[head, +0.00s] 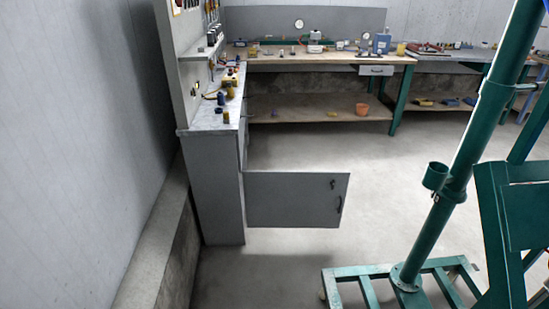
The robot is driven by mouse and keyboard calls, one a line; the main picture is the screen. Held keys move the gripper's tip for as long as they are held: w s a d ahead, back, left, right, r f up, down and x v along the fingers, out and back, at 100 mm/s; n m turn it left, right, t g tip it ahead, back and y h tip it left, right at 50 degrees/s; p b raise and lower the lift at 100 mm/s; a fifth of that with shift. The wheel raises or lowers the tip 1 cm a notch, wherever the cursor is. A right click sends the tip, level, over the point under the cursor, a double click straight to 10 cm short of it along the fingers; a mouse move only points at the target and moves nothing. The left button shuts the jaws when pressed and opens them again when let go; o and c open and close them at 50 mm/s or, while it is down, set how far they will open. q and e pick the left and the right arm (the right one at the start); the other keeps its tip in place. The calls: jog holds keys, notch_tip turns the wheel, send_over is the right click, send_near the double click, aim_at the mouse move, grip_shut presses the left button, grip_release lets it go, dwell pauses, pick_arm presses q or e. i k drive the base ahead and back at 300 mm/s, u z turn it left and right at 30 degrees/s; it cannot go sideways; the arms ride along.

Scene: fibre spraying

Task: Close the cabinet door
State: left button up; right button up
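The grey cabinet (215,190) stands against the left wall. Its door (290,198) stands open, swung out to the right from the cabinet's right side. A dark handle (339,204) is near the door's right edge, with a small dark fitting above it. The inside of the cabinet is hidden from here. Neither of my grippers shows in the head view.
A green steel frame (430,235) with a pole and a slatted base stands at the right. A long workbench (340,59) with tools runs along the back. Bare floor (320,150) lies behind and right of the door. A low ledge (155,245) runs along the left wall.

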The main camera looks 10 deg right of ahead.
aim_at(273, 198)
jog(key=i, duration=2.15)
jog(key=z, duration=0.85)
jog(key=k, duration=0.3)
jog(key=u, duration=0.55)
